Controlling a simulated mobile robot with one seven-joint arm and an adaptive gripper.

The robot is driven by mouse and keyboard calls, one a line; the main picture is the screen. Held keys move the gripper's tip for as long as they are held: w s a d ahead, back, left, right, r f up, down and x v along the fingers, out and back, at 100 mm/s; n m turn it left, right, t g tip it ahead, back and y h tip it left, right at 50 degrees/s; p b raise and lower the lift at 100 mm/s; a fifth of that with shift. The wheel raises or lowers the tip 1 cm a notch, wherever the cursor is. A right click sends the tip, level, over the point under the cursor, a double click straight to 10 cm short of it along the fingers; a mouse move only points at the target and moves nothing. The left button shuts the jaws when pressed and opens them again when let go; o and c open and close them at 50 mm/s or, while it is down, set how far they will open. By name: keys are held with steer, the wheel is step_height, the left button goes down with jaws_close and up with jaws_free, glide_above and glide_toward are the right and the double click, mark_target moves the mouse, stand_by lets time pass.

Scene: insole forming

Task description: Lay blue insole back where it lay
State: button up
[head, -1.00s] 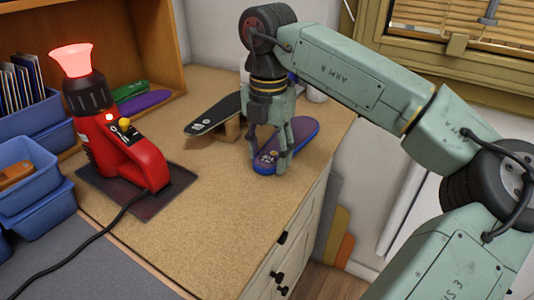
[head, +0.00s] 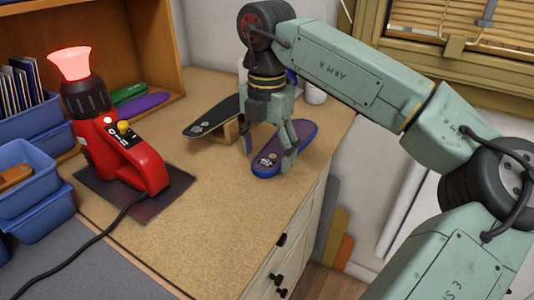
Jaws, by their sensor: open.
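The blue insole (head: 297,136), with a purplish top and a white mark near its front end, lies flat on the tan worktop (head: 225,190), close to the right edge. My gripper (head: 268,155) is directly above and around its near half, pointing down. The fingers are open, one at the left of the insole and one over its right side.
A black insole (head: 210,117) rests tilted on a wooden stand (head: 229,132) left of my gripper. A red heater (head: 133,160) with a glowing top stands on a dark plate at left. White cups (head: 315,93) stand behind. The front worktop is clear.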

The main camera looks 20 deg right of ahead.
step_height(320, 180, up, 11)
stand_by(0.3)
